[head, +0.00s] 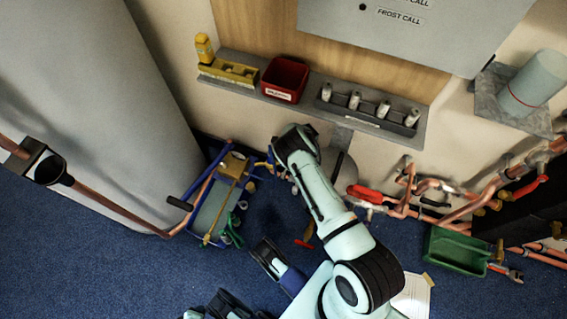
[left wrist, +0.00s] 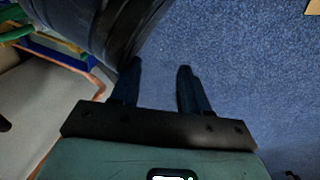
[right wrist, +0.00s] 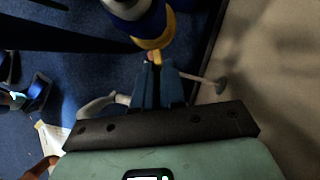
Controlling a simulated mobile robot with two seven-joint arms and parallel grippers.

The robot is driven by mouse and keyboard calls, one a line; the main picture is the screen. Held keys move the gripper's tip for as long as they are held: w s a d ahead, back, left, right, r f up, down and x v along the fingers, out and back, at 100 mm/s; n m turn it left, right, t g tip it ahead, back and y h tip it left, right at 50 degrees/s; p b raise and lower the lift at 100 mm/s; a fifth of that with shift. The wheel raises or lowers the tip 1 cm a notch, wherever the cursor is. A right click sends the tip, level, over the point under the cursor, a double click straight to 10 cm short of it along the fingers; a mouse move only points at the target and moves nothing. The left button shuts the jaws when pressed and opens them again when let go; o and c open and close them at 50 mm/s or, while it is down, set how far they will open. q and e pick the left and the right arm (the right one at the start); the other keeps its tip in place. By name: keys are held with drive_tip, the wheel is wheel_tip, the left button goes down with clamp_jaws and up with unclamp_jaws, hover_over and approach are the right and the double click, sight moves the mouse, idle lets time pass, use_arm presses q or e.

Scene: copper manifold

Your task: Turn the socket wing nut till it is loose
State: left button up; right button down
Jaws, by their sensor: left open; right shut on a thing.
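In the right wrist view my right gripper (right wrist: 158,82) is shut, its blue fingertips together at a small brass-coloured piece (right wrist: 155,56). This looks like the socket wing nut, but the fingers hide most of it. Just beyond it is a yellow ring (right wrist: 152,40) under a blue and white round body (right wrist: 138,18). In the head view my right arm reaches up to the wall's foot and hides this gripper. In the left wrist view my left gripper (left wrist: 157,88) is open and empty, with blue carpet between and beyond its fingers.
A blue-framed tool carrier (head: 212,205) stands on the carpet left of my right arm. Copper pipes with red handles (head: 365,193) and a green bin (head: 455,252) are at right. A wall shelf (head: 315,95) holds a red bin (head: 284,78).

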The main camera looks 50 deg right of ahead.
drive_tip(key=shift+w+d+n, duration=0.1)
drive_tip(key=shift+n, duration=0.3)
drive_tip(key=c, duration=1.2)
unclamp_jaws()
